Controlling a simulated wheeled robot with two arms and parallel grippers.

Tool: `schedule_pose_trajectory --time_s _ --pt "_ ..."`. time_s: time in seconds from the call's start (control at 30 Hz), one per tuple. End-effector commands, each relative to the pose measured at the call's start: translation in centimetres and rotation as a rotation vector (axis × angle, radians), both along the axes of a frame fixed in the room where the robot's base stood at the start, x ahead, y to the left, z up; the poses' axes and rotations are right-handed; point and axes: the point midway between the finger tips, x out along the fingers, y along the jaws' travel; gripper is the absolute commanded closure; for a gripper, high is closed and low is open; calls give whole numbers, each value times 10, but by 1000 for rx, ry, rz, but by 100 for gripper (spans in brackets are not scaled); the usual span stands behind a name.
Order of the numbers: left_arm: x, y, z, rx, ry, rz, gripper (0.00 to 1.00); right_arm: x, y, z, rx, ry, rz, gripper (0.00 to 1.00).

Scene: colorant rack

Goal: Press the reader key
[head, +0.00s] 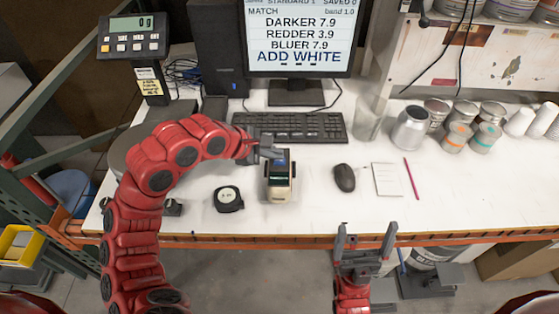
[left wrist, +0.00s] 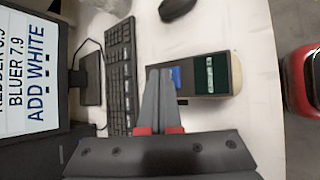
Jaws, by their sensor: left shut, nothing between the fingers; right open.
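The reader (head: 280,180) is a small cream and dark handheld device lying on the white table in front of the keyboard. In the left wrist view the reader (left wrist: 205,77) shows a dark top with a blue key (left wrist: 178,77) and a dark green screen. My left gripper (head: 268,150) is shut and empty, at the reader's far end. In the left wrist view its fingertips (left wrist: 160,75) appear right beside the blue key; I cannot tell whether they touch it. My right gripper (head: 364,240) is open and empty, at the table's front edge.
A monitor (head: 298,40) reading "ADD WHITE" stands behind the keyboard (head: 290,127). A mouse (head: 344,178), notepad (head: 387,179) and pencil (head: 411,178) lie right of the reader. A tape measure (head: 228,199) lies to its left. Several cans (head: 410,128) stand at the right.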

Motion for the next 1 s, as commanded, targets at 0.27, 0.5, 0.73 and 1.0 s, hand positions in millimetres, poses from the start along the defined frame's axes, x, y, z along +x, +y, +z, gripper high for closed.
schedule_pose_trajectory --time_s 0.27,0.5,0.73,1.0 --pt "0 0 -1 0 0 0 100 0 0 -1 0 0 0 0" --pt "0 0 -3 0 0 0 100 0 0 -4 0 0 0 0" --pt "0 0 -4 1 0 1 100 0 0 -7 0 0 0 0" --pt "0 0 -6 1 -1 1 100 0 0 -10 0 0 0 0"
